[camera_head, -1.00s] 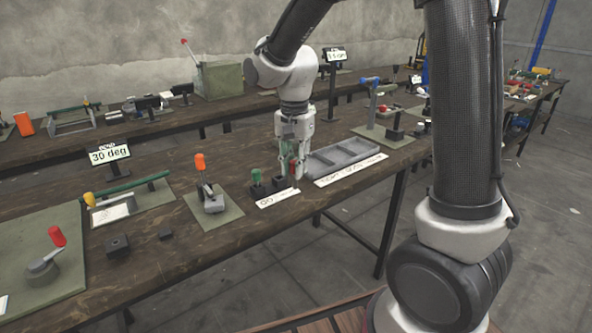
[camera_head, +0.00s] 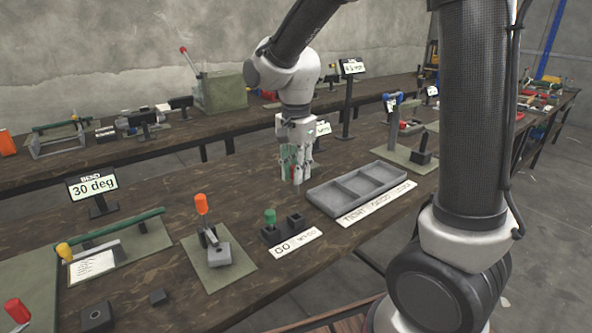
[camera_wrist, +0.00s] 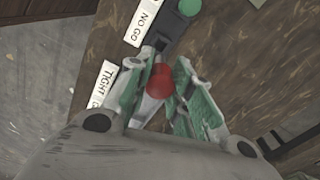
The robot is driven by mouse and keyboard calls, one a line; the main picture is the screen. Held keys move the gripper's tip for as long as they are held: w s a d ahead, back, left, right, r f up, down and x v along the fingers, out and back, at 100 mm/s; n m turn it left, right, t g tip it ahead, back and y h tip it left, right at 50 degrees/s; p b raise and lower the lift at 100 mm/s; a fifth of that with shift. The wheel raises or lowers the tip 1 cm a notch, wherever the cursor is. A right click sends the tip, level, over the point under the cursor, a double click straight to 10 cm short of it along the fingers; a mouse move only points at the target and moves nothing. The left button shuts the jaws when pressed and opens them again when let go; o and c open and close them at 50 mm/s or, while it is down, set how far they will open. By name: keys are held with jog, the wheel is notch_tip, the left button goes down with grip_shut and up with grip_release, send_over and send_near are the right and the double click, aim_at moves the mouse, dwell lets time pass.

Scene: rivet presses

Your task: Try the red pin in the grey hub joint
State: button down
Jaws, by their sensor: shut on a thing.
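My gripper (camera_head: 297,180) is shut on the red pin (camera_wrist: 160,82), whose red head shows between the green-padded fingers in the wrist view. In the head view only a sliver of red shows between the fingers. The gripper hangs above the bench, behind the black gauge holder (camera_head: 285,236). A green pin (camera_head: 270,216) stands in that holder; its other socket looks empty. I cannot tell for sure which fixture is the grey hub joint; a grey block with an orange-handled lever (camera_head: 217,255) stands on a green plate left of the holder.
A grey three-compartment tray (camera_head: 358,188) with a "TIGHT" label (camera_head: 375,204) lies right of the holder. A "30 deg" sign (camera_head: 93,186) and a green bar fixture (camera_head: 110,236) stand at left. Small dark blocks (camera_head: 96,317) lie in front. Bare bench lies left of the gripper.

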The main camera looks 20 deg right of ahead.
aim_at(296, 195)
jog(key=shift+f, duration=2.9)
jog(key=shift+f, duration=1.9)
jog(key=c, duration=1.2)
grip_release()
notch_tip(296, 195, up, 12)
